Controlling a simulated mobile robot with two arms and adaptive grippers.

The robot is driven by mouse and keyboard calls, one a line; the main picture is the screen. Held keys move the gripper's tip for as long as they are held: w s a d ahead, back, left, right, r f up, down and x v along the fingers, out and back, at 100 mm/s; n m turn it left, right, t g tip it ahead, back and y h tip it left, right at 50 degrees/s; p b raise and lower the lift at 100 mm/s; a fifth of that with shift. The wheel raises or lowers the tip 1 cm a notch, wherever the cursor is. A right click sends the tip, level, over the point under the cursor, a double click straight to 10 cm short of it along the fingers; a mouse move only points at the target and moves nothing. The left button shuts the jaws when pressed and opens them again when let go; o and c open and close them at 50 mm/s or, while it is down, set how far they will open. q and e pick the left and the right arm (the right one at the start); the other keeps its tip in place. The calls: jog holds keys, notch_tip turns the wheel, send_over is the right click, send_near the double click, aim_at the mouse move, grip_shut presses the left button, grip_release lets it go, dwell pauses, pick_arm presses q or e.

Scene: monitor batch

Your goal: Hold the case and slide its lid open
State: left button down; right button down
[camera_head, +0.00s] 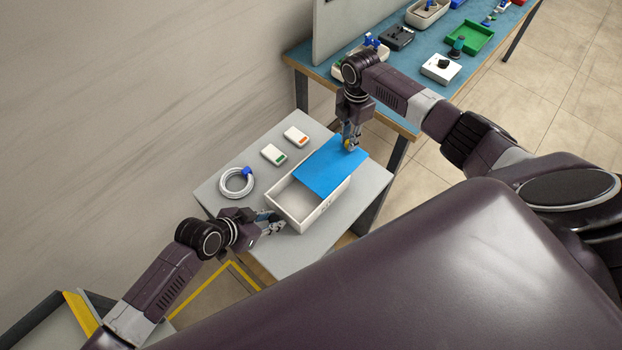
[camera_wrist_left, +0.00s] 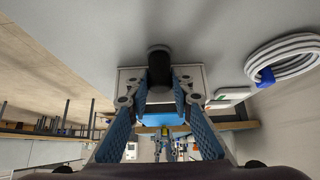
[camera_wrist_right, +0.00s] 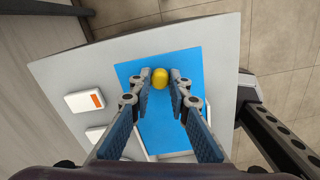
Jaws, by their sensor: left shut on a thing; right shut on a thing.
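The white case (camera_head: 313,217) stands on a small grey table. Its blue lid (camera_head: 328,167) is partly slid off toward the far right, so the near-left part of the case is open and looks empty. My right gripper (camera_head: 350,137) is shut on the lid's yellow knob (camera_wrist_right: 160,78), at the lid's far end. My left gripper (camera_head: 276,225) is at the case's near-left end. In the left wrist view its fingers close around a dark round grip (camera_wrist_left: 159,62) in front of the case; the exact contact is hard to see.
A white cable coil with a blue tie (camera_head: 236,182) and two small white boxes, one green-marked (camera_head: 274,155) and one orange-marked (camera_head: 296,137), lie left of and behind the case. A blue-topped bench (camera_head: 398,72) with several parts and trays stands behind, at upper right.

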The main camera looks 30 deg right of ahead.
jog(key=w+d, duration=0.2)
jog(key=d, duration=0.5)
jog(key=shift+w, duration=0.2)
dwell(0.7)
jog(key=shift+w+d+r, duration=0.1)
jog(key=shift+d, duration=0.25)
dwell(0.4)
jog(key=c, duration=1.7)
grip_release()
jog(key=shift+c, duration=0.2)
notch_tip(320, 180, up, 12)
